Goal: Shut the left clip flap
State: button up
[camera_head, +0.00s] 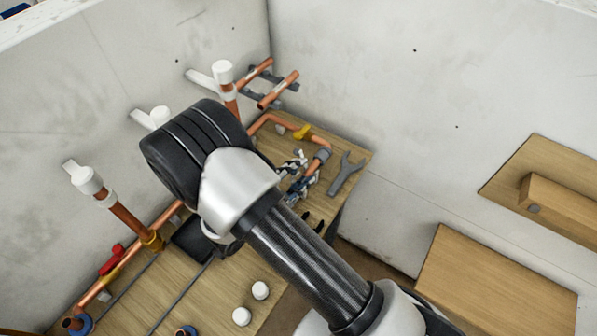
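At the left wall, an upright copper pipe (125,218) has a white fitting (87,180) at its top, with a short white tab (71,166) sticking up and left. I cannot tell for certain that this tab is the left clip flap, or whether it is open. Similar white parts show at the middle (158,115) and on the right pipe (222,72). My arm crosses the centre and hides part of the bench and pipes. Small silver and dark parts (296,180) show beside my forearm. I cannot tell whether they belong to my gripper, nor how its fingers stand.
The wooden bench (220,292) carries a red-handled valve (112,260), two white caps (251,303) and a grey spanner (346,173). Two copper pipes (279,90) stick out in grey clips near the corner. Wooden boxes (490,285) stand at right.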

jog(key=v, duration=1.1)
jog(key=shift+s+a, duration=0.2)
jog(key=shift+a, duration=0.05)
